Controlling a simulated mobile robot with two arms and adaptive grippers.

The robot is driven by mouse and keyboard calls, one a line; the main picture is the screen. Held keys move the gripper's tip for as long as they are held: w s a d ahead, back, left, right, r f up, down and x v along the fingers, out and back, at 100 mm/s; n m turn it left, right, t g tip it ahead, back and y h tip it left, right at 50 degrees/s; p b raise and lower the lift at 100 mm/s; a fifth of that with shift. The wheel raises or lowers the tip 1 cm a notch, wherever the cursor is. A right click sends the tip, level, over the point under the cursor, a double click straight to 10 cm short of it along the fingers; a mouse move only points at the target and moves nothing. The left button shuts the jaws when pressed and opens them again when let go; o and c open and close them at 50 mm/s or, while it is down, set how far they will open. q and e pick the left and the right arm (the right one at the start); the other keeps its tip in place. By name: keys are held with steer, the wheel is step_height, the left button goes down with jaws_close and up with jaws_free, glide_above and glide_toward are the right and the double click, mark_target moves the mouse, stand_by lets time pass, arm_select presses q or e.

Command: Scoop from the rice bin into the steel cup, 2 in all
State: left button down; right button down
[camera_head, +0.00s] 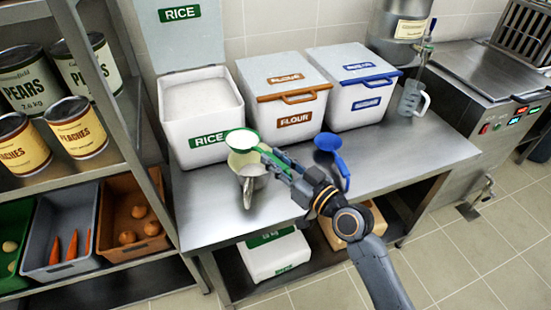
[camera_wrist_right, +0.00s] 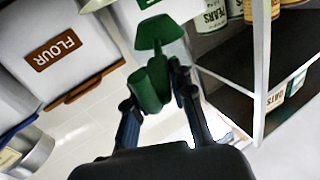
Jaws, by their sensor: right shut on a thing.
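The open rice bin (camera_head: 222,140) stands at the left of the steel counter, with pale rice (camera_head: 200,97) inside and its lid raised. My right gripper (camera_head: 274,161) is shut on the handle of a green scoop (camera_head: 240,150), in front of the bin. The scoop's bowl is over or just behind the steel cup (camera_head: 257,182) and shows a pale inside; I cannot tell how much rice it holds. The cup stands on the counter, its inside mostly hidden. The right wrist view shows the green scoop (camera_wrist_right: 150,88) between the fingers. My left gripper is not in view.
The closed flour bin (camera_head: 285,110) and a closed blue-handled bin (camera_head: 358,103) stand right of the rice bin. A blue scoop (camera_head: 328,144) is right of my gripper, and a clear jug (camera_head: 411,101) is farther right. A shelf (camera_head: 120,178) borders the counter's left.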

steer(key=shift+w+d+r+m+p, duration=0.15)
steer(key=shift+r+m+p, duration=0.45)
steer(key=shift+m+p, duration=0.4)
steer(key=shift+d+r+m+p, duration=0.1)
steer(key=shift+m+p, duration=0.35)
steer(key=shift+m, duration=0.25)
steer(key=shift+w+r+m+p, duration=0.1)
steer(key=shift+r+m+p, duration=0.05)
steer(key=shift+m+p, duration=0.4)
arm_select(q)
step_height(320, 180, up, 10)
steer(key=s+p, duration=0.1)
steer(key=p, duration=0.5)
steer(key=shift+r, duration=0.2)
arm_select(e)
steer(key=w+d+f+m, duration=0.2)
steer(key=w+d+m, duration=0.1)
steer(key=m, duration=1.2)
steer(key=shift+w+d+f, duration=0.3)
steer(key=shift+w+d, duration=0.05)
steer(key=shift+d, duration=0.4)
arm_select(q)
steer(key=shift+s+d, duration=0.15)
